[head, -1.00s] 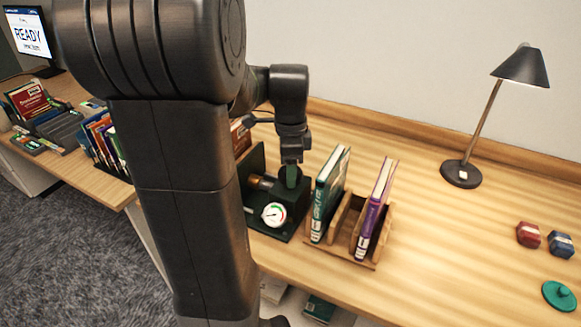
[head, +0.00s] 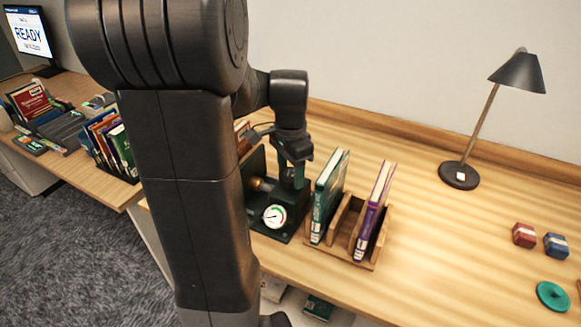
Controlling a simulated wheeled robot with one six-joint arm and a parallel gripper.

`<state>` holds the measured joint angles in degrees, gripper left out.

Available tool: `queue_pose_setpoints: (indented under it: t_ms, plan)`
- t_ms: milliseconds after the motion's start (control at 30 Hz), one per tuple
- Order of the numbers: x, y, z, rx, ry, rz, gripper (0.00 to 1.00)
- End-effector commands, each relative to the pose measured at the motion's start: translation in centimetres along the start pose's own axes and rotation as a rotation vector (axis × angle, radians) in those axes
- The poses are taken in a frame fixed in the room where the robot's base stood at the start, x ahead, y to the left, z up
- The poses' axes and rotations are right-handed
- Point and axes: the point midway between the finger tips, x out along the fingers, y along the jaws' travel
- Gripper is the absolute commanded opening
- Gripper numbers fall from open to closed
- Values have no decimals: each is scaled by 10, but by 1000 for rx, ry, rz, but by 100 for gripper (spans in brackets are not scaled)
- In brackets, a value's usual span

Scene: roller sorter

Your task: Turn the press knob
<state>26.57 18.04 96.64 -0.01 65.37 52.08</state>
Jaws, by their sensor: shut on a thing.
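The press (head: 269,232) is a dark green device on the wooden table, with a round white gauge (head: 274,216) on its front and a brass part (head: 262,184) at its left. My gripper (head: 293,176) points down at the top of the press, just left of the green book. It is shut on a part at the top of the press, which I take for the knob; the fingers and my wrist hide most of it. My arm hides the left part of the press.
A wooden rack (head: 343,246) with a green book (head: 327,198) and a purple book (head: 373,212) stands close on the right. The table between is clear.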

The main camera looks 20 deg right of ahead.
Motion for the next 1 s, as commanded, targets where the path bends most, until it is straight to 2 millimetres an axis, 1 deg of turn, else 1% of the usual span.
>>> queue_pose_setpoints:
  t_ms: [700, 1000]
  plan:
    - [-2, 0, 0, -679, 2, -1, 29]
    - [-1, 0, 0, -923, 1, -1, 29]
